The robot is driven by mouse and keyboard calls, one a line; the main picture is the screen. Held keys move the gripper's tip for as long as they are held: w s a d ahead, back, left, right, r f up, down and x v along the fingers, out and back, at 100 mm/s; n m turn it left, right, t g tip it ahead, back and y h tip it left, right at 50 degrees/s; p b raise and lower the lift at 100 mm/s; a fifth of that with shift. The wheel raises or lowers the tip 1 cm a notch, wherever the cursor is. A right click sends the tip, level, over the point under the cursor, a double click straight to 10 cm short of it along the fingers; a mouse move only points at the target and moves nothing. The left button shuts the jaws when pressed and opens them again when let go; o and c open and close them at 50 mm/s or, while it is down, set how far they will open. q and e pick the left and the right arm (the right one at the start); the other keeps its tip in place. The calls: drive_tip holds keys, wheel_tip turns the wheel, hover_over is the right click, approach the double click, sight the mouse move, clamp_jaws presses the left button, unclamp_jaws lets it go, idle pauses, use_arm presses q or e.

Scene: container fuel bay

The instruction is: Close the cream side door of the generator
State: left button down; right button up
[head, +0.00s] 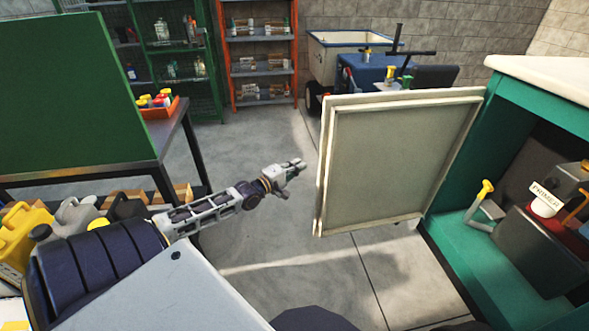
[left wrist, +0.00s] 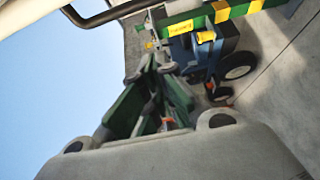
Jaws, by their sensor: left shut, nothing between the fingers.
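The cream side door (head: 396,155) of the generator stands wide open in the head view. Its right edge meets the green generator housing (head: 470,245), and its free edge is on the left. The housing is open at the side, with its inside exposed. My left gripper (head: 302,165) is shut and empty, a little left of the door's free edge in the picture. A gap shows between them; I cannot tell the exact depth. I cannot make out the door in the left wrist view. My right gripper is not in view.
A table with a green panel (head: 75,90) and yellow jugs (head: 22,240) are at left. Shelves (head: 258,55) and a blue cart (head: 375,75) stand behind. The floor (head: 300,245) below the gripper is clear.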

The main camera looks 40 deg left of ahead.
use_arm(q)
drive_tip(key=w+d, duration=0.4)
drive_tip(key=w, duration=0.1)
drive_tip(key=shift+d+b, duration=0.2)
drive_tip(key=shift+b, duration=0.1)
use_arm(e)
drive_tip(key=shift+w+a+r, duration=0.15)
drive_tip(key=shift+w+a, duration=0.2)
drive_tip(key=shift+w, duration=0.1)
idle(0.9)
use_arm(q)
drive_tip(key=shift+w, duration=0.1)
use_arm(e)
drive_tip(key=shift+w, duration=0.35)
use_arm(q)
drive_tip(key=shift+d, duration=0.15)
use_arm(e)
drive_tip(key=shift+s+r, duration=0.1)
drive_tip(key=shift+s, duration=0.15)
